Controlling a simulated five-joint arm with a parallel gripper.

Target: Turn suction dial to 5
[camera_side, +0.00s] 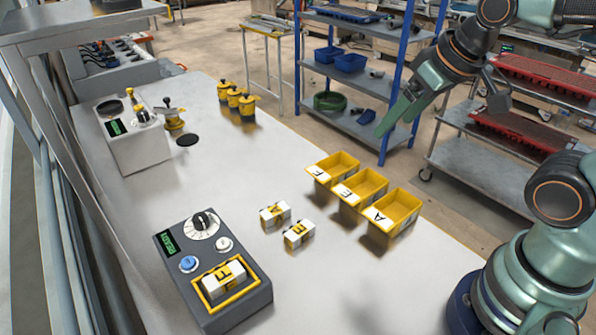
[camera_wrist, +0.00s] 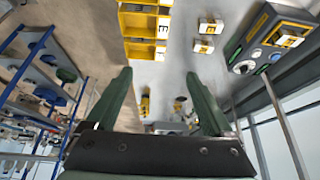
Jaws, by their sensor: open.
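A dark grey control box (camera_side: 240,290) stands at the front left of the table in the side view. On it is a round white dial with a black knob (camera_side: 203,222); its markings are too small to read. The box (camera_wrist: 237,44) and dial (camera_wrist: 243,67) also show at the upper right of the wrist view. A white box (camera_side: 135,148) at the table's far left also carries a small knob; I cannot tell which is the suction dial. My gripper (camera_side: 385,128) is open and empty, high beyond the yellow bins, well apart from both boxes. It points down-left. Its spread fingers (camera_wrist: 158,75) show in the wrist view.
Yellow bins (camera_side: 404,212) line the table's right edge. Two labelled blocks (camera_side: 299,234) lie between them and the control box; another sits in its yellow frame (camera_side: 217,305). Yellow pots (camera_side: 233,97) and a black disc (camera_side: 187,140) stand farther back. The table's middle is clear.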

